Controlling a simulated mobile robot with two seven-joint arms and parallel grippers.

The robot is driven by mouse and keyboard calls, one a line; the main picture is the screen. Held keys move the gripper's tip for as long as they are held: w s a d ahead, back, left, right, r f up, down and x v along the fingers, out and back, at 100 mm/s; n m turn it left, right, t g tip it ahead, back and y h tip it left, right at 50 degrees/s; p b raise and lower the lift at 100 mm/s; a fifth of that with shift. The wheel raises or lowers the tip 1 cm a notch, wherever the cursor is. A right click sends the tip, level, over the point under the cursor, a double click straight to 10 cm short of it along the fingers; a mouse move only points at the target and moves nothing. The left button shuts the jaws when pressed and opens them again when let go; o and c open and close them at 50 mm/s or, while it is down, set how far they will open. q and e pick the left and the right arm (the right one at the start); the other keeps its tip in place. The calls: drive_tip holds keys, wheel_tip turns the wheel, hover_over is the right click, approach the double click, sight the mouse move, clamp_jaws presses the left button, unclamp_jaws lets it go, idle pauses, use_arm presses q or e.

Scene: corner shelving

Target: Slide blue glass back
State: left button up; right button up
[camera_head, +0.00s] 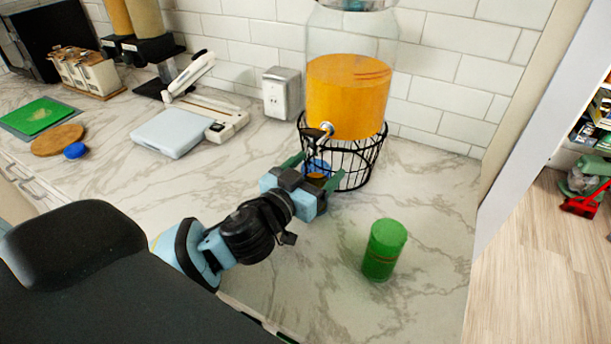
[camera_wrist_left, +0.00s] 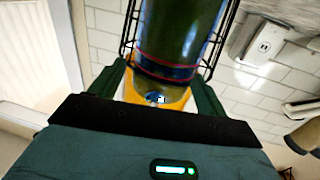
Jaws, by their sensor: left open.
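In the head view the blue glass (camera_head: 318,165) shows only in part, at the front of the dispenser's wire stand under the tap. My left gripper (camera_head: 314,172) is open, its dark green fingers on either side of the glass. In the left wrist view a dark, see-through green-blue cylinder with a red band (camera_wrist_left: 170,66), which looks like this glass, lies between the open fingers (camera_wrist_left: 158,85). I cannot tell whether the fingers touch it. The gripper hides its lower part in the head view. My right gripper is not in view.
The orange drink dispenser (camera_head: 348,95) stands on a black wire stand (camera_head: 362,165) against the tiled wall. A green glass (camera_head: 384,250) stands to the right, nearer the front. The counter between is clear.

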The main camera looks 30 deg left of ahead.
sight(311, 179)
use_arm(q)
drive_tip(key=shift+w, duration=0.2)
drive_tip(key=c, duration=1.3)
drive_tip(key=shift+s, duration=0.15)
drive_tip(key=shift+s+d, duration=0.2)
drive_tip(key=shift+s, duration=3.6)
